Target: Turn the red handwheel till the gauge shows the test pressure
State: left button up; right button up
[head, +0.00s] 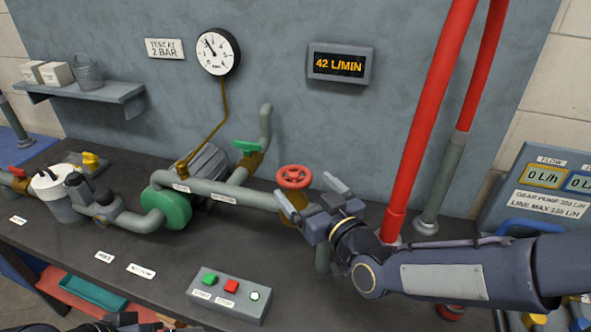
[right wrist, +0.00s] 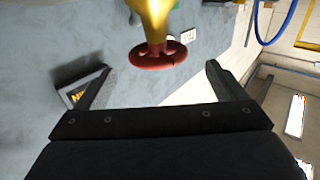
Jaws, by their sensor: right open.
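The red handwheel (head: 294,177) sits on a brass valve stem on the pipe, right of the green pump. In the right wrist view the handwheel (right wrist: 158,56) shows beyond my fingertips, between their lines. My right gripper (head: 306,188) is open and empty, its fingers pointing toward the wheel from the right; I see no grip on it. The round pressure gauge (head: 218,52) hangs on the wall, its thin needle pointing up and left; the exact reading is too small to tell. A sign (head: 165,48) reads "TEST AT 2 BAR". My left gripper is not visible.
A wall display (head: 340,65) reads 42 L/MIN. A green-handled valve (head: 248,147) stands left of the wheel. Red pipes (head: 425,130) rise close to my right wrist. A button box (head: 228,297) sits at the front of the dark bench. Bench beside the box is mostly clear.

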aim_at(295, 175)
jog(key=p+x, duration=0.1)
jog(key=x, duration=0.5)
jog(key=shift+d, duration=0.1)
jog(key=c, duration=1)
jog(key=y+b, duration=0.1)
jog(key=b, duration=0.1)
jog(key=shift+d+f+n+g+b, duration=0.1)
jog(key=shift+f+n+g+b, duration=0.2)
jog(key=shift+n, duration=0.1)
jog(key=shift+r+n+y+b, duration=0.1)
jog(key=shift+n+y+b, duration=0.2)
jog(key=shift+y+b, duration=0.1)
jog(key=shift+r+n+g+y, duration=0.15)
jog(key=shift+n+g+y, duration=0.4)
jog(key=shift+g, duration=0.25)
jog(key=o, duration=1)
